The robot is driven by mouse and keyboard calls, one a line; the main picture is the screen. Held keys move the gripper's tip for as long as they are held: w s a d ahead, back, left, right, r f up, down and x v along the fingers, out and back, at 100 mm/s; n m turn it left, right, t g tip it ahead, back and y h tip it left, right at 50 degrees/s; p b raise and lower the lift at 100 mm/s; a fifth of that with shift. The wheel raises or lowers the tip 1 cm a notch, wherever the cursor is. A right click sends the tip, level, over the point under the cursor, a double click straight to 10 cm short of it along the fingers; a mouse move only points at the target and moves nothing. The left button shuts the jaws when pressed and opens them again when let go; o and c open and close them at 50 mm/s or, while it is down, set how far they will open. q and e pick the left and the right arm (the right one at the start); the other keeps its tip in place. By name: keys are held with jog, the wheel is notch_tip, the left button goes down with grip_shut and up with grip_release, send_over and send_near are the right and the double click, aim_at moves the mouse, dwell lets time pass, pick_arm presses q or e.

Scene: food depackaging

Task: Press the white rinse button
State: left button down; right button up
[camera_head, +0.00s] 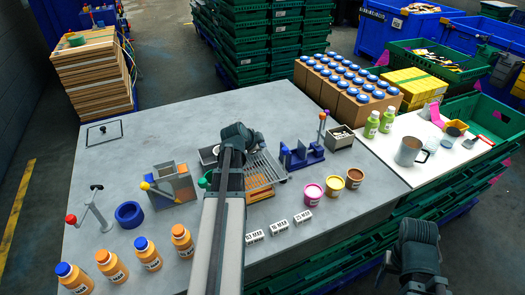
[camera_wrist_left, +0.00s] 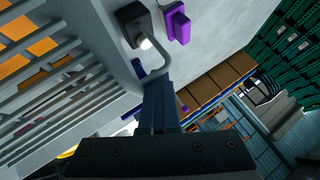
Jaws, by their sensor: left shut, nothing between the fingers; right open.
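A small dark box with a round white button (camera_wrist_left: 145,43) shows at the top of the left wrist view. I cannot make out this button in the head view, where my left arm covers part of the area. My left gripper (camera_wrist_left: 157,82) is shut and empty, its fingertips just below the button in the picture; I cannot tell whether they touch anything. In the head view my left gripper (camera_head: 237,138) is over the rack in the middle of the grey table, its fingertips hidden. My right gripper (camera_head: 391,262) is open at the lower right, off the table's front edge.
A wire rack (camera_head: 265,168) and a grey looped bar (camera_wrist_left: 158,66) are close to my left gripper. A purple block (camera_wrist_left: 178,25) is beside the button box. A blue device (camera_head: 302,156), pink tub (camera_head: 312,195) and several orange bottles (camera_head: 148,254) stand on the table (camera_head: 110,165).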

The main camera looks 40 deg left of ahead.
pick_arm(q)
jog(key=shift+w+a+r, duration=0.2)
jog(key=shift+a, duration=0.1)
jog(key=shift+a, duration=0.1)
jog(key=shift+r, duration=0.2)
notch_tip(320, 180, up, 9)
jog(key=s+a+n+g+h+p, duration=0.2)
jog(key=g+p, duration=0.3)
jog(key=p, duration=1)
jog(key=shift+s+a+r+g+h, duration=0.15)
jog(key=shift+s+a+g+h, duration=0.05)
jog(key=shift+s+g+h, duration=0.25)
